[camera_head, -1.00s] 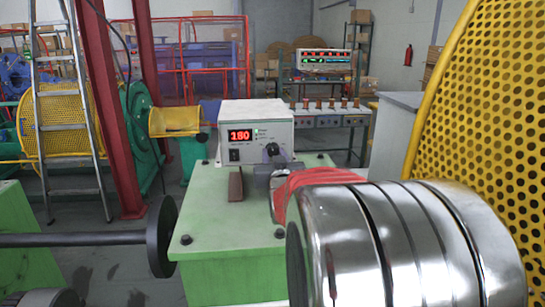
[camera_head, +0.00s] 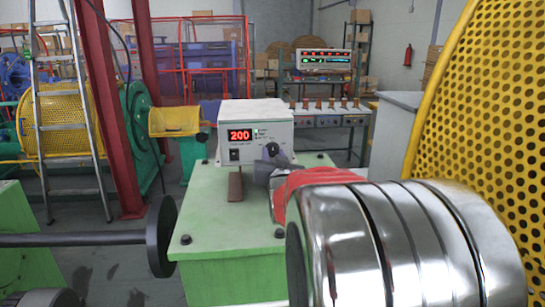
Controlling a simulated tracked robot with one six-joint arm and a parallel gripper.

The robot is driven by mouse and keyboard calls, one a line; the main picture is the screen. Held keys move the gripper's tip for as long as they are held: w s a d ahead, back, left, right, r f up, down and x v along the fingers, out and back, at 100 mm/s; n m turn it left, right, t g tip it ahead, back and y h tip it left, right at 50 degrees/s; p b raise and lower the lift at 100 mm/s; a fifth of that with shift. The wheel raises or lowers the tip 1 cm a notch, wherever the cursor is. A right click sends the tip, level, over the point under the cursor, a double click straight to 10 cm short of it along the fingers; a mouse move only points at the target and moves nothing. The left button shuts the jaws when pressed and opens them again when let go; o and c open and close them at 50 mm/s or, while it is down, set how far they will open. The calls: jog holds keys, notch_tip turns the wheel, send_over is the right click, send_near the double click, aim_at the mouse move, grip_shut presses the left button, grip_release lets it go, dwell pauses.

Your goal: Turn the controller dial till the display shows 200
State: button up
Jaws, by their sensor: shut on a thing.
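The controller (camera_head: 256,110) is a white box on a green machine stand. Its red display (camera_head: 240,135) reads 200. A black power switch (camera_head: 234,155) sits below the display. The black dial (camera_head: 272,149) is at the lower right of the controller's front face. My gripper (camera_head: 273,158) reaches in from the right and is shut at the dial, its fingertips partly covering it. The red and silver parts of my arm hide the lower right of the stand.
The green stand top (camera_head: 215,217) has bolts and a small brown bracket (camera_head: 235,185). A dark flanged shaft (camera_head: 160,236) is at left. A yellow perforated guard (camera_head: 480,110) rises at right. A ladder and red post stand behind left.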

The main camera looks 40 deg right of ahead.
jog(key=o, duration=1)
jog(key=shift+o, duration=0.2)
jog(key=shift+s, duration=0.1)
jog(key=v, duration=1.3)
jog(key=shift+s+a, duration=0.2)
jog(key=shift+a, duration=0.1)
jog(key=a+f+n+g+y, duration=0.2)
jog(key=a+f+y, duration=0.15)
jog(key=a, duration=0.45)
jog(key=a+f+n+g+y, duration=0.2)
jog(key=a+f+y, duration=0.15)
jog(key=a, duration=0.45)
jog(key=s+a+f+n+g+y, duration=0.1)
jog(key=s+a+f+n+g, duration=0.1)
jog(key=s+a, duration=0.4)
jog(key=s+a+f+n+g+y, duration=0.2)
jog(key=s+a+f+n+g, duration=0.1)
jog(key=s+a+f, duration=0.2)
jog(key=s+a, duration=0.2)
jog(key=shift+a, duration=0.3)
